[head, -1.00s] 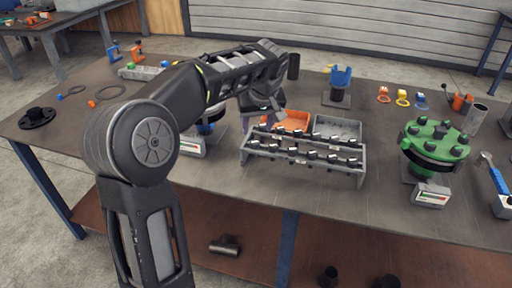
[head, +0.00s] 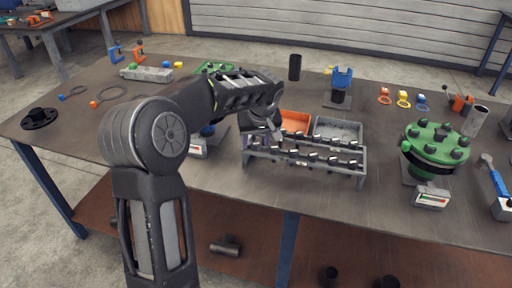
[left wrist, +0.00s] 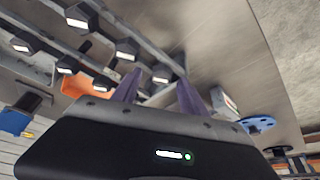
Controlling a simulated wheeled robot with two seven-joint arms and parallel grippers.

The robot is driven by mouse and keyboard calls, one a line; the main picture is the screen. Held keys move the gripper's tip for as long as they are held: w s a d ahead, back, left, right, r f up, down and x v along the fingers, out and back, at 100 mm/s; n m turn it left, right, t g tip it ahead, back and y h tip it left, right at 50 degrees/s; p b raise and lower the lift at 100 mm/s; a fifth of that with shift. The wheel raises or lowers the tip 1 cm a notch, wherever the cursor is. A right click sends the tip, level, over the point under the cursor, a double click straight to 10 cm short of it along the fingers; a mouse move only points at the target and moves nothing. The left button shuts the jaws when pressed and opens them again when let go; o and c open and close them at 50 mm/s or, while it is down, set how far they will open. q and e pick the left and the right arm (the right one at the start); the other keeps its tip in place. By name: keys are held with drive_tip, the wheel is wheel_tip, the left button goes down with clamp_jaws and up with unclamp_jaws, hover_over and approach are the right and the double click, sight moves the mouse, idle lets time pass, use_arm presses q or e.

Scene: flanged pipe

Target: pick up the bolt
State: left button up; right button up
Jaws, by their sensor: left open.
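Several dark hex-head bolts stand in two rows on a grey rack (head: 362,170); one bolt (head: 332,160) is in the front row. Which bolt is meant cannot be told. My left gripper (head: 258,141) is over the rack's left end, with purple fingers pointing down. In the left wrist view the gripper (left wrist: 158,92) is open, and the end bolt (left wrist: 160,72) of one row shows between the fingertips. It looks ungripped; whether the fingers touch it cannot be told. The gripper and arm hide part of the rack's left end. My right gripper is out of view.
An orange bin (head: 296,121) and a grey bin (head: 338,129) sit behind the bolt rows. A green flanged piece (head: 436,141) stands at right, a blue-topped fixture (head: 341,80) behind.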

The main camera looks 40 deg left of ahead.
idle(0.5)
use_arm(q)
clamp_jaws()
idle(0.3)
